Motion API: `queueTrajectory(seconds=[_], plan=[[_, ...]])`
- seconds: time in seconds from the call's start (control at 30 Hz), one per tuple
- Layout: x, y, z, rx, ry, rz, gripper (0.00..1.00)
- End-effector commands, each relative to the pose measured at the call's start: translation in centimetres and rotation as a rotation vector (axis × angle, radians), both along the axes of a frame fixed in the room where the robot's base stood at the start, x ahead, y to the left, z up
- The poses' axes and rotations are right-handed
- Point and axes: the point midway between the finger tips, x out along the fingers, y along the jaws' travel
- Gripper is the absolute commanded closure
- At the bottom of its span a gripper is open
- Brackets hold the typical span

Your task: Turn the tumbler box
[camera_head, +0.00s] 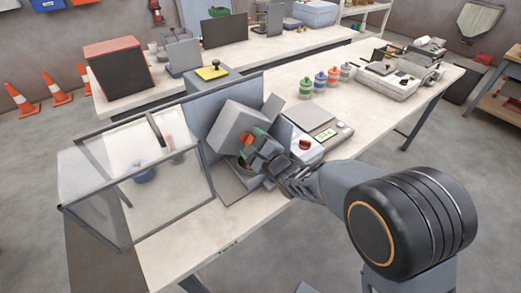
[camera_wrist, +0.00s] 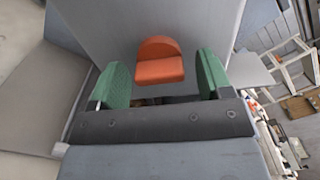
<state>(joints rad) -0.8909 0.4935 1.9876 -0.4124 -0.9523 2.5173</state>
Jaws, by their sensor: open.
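The tumbler box (camera_head: 229,125) is a grey box, tilted, in front of a grey upright panel on the table. Its large grey face (camera_wrist: 150,25) fills the top of the wrist view. An orange knob (camera_head: 246,138) with a rounded top sticks out from that face; it also shows in the wrist view (camera_wrist: 159,62). My gripper (camera_head: 258,143) is at the box's near right side. In the wrist view its green-padded fingers (camera_wrist: 160,80) are open, one on each side of the orange knob, with gaps showing.
A clear guard box (camera_head: 145,185) with a dark frame stands left of the tumbler box. A scale (camera_head: 315,118) and a red button (camera_head: 304,144) are close right of my gripper. Several coloured bottles (camera_head: 320,82) stand behind. The table front (camera_head: 190,232) is bare.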

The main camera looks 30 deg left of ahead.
Motion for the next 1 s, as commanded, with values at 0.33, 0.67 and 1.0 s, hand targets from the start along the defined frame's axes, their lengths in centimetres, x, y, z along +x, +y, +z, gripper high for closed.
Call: queueTrajectory(seconds=[0.33, 0.67, 1.0], plan=[[-2.0, -5.8, -0.1, 0.0, 0.0, -0.002, 0.28], [-4.0, -11.0, -0.1, -0.001, 0.0, -0.001, 0.28], [-4.7, -12.6, 0.0, 0.0, 0.0, 0.001, 0.28]])
